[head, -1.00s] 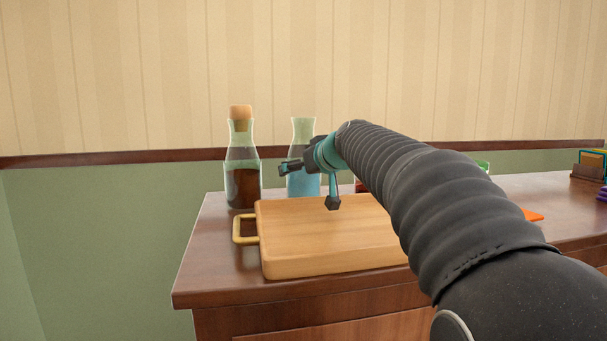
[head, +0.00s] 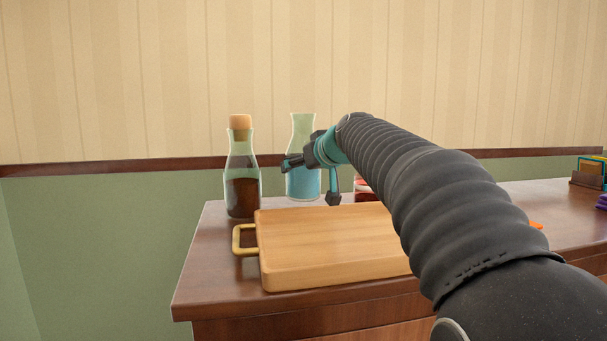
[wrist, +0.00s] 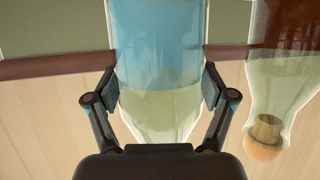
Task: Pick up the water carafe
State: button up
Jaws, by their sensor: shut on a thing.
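The water carafe (head: 303,185) is clear glass with blue water, at the back of the wooden counter in the head view. My gripper (head: 311,181) is shut around its body, one finger on each side. In the wrist view, which is upside down, the carafe (wrist: 158,50) fills the space between both finger pads of my gripper (wrist: 160,88). It looks upright and slightly raised; the gap under its base is hard to make out. My arm and gripper hide part of its right side.
A corked bottle of dark liquid (head: 241,185) stands close on the left. A wooden board (head: 330,245) with a yellow handle lies in front. A red item (head: 363,188) shows partly behind my arm. A dark holder (head: 588,180) stands far right. The counter's left edge is bare.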

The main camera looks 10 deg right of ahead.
notch_tip(320, 180, up, 4)
jog(key=shift+r+p, duration=0.25)
jog(key=shift+p, duration=0.3)
jog(key=s+b, duration=0.2)
jog(key=s, duration=1.7)
jog(key=shift+s+f, duration=0.15)
jog(key=shift+s, duration=0.2)
